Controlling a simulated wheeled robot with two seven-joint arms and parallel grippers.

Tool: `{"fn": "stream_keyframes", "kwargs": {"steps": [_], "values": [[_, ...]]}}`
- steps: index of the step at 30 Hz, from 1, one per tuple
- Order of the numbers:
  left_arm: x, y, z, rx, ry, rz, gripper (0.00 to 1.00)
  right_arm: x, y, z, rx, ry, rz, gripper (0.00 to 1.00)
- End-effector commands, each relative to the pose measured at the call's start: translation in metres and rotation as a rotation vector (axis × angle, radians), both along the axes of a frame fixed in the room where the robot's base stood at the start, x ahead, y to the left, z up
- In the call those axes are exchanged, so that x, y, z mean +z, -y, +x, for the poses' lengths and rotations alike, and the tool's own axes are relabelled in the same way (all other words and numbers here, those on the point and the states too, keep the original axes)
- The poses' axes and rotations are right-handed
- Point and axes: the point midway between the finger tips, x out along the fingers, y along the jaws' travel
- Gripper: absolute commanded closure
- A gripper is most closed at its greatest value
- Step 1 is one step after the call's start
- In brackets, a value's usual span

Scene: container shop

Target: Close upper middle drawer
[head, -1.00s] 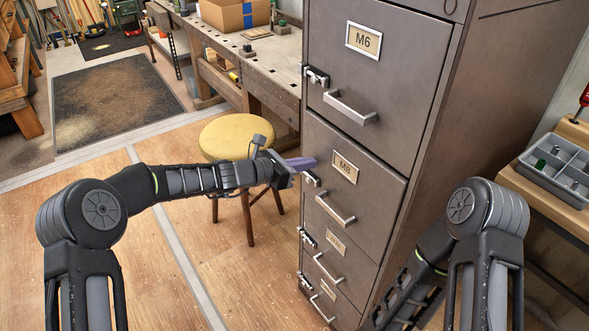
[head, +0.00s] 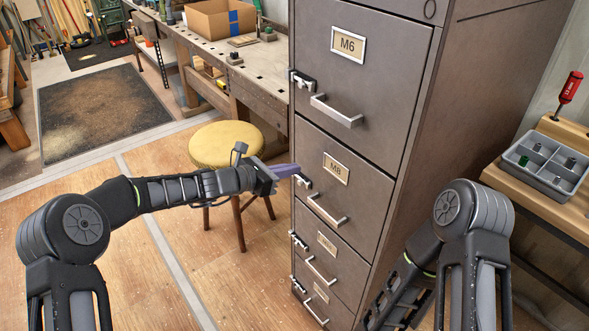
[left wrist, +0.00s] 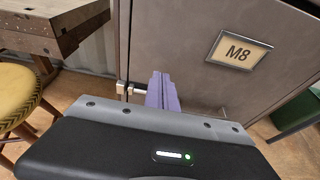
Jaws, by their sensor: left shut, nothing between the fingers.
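The grey metal filing cabinet (head: 443,130) stands in the middle of the head view, with a column of drawers. The M6 drawer (head: 372,75) is above the M8 drawer (head: 365,185), and two smaller drawers are below. Their fronts look flush or nearly so. M8 has a silver bar handle (head: 327,210) and a small latch (head: 302,181) at its left edge. My left gripper (head: 287,170) has its purple fingers shut and empty, by the latch at M8's left edge. In the left wrist view the fingers (left wrist: 162,92) point at the cabinet front; contact is unclear. My right gripper is out of view.
A yellow stool (head: 226,143) stands left of the cabinet, behind my left arm. A workbench (head: 240,60) with a cardboard box (head: 215,20) is behind it. A grey parts tray (head: 545,166) lies on a wooden bench at right. The floor at front left is clear.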

Motion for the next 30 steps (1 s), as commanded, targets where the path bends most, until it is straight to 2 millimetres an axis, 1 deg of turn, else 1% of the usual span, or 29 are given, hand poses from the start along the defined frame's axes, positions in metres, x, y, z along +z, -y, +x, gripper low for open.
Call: {"fn": "stream_keyframes", "kwargs": {"steps": [1,6,9,13,18,30], "values": [[0.0,-0.007,-0.001,0.003,-0.002,0.001,1.0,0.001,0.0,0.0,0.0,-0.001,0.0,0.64],[0.011,-0.042,-0.022,0.003,-0.001,0.003,1.0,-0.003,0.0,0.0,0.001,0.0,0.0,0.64],[0.017,-0.059,-0.033,0.002,-0.001,0.004,1.0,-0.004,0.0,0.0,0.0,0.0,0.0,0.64],[0.024,-0.076,-0.044,0.001,-0.003,0.003,1.0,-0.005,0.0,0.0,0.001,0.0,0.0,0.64],[0.027,-0.086,-0.052,0.0,-0.005,0.003,1.0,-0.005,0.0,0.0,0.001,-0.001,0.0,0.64],[0.027,-0.086,-0.052,-0.002,-0.004,0.003,1.0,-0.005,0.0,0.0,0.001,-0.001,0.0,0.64]]}}
